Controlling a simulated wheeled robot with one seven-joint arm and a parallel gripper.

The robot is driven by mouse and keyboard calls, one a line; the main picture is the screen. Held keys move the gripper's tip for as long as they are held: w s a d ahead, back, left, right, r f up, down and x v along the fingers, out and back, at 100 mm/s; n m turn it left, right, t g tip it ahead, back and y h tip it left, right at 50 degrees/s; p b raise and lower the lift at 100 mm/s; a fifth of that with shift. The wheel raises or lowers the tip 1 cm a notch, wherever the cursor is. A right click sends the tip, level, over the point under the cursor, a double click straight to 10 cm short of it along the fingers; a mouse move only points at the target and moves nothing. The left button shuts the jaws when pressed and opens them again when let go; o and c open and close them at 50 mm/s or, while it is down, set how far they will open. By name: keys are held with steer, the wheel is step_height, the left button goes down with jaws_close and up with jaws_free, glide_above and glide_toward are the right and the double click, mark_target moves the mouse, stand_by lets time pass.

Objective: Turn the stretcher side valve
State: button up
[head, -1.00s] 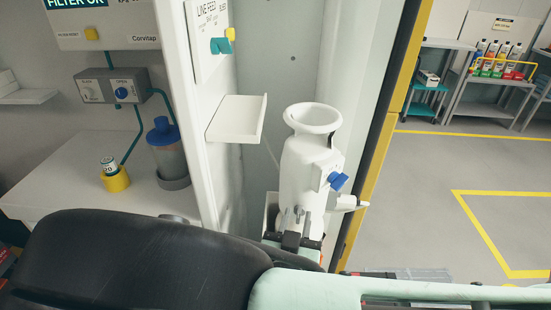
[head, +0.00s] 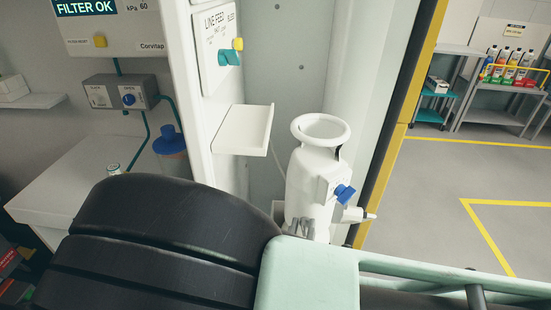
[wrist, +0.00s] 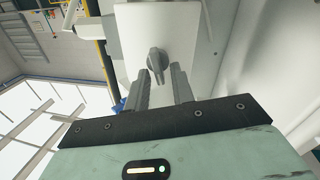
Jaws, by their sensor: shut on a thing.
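A white cylinder-shaped unit (head: 312,184) with a flared round top stands by the door post in the head view. It has a blue knob (head: 344,194) on its side box and a white spout at its right. In the wrist view a grey lever knob (wrist: 156,62) sits on a white panel (wrist: 133,35). My gripper (wrist: 161,76) is shut on this grey knob, its two grey fingers on either side of its lower end. In the head view only the fingertips show at the unit's lower front; my arm hides the rest. Which knob is the stretcher side valve is not labelled.
A white shelf (head: 243,130) juts out left of the unit, below a LINE FEED panel (head: 217,45) with a teal knob. A grey valve box (head: 120,92) with a blue knob hangs further left. Open floor with yellow lines lies right of the yellow door edge.

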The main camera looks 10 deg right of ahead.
steer(key=shift+a+n, duration=0.2)
steer(key=shift+n, duration=0.8)
steer(key=o, duration=0.6)
steer(key=shift+o, duration=0.2)
steer(key=p+v, duration=0.1)
steer(key=v, duration=1.6)
steer(key=shift+s+a, duration=0.15)
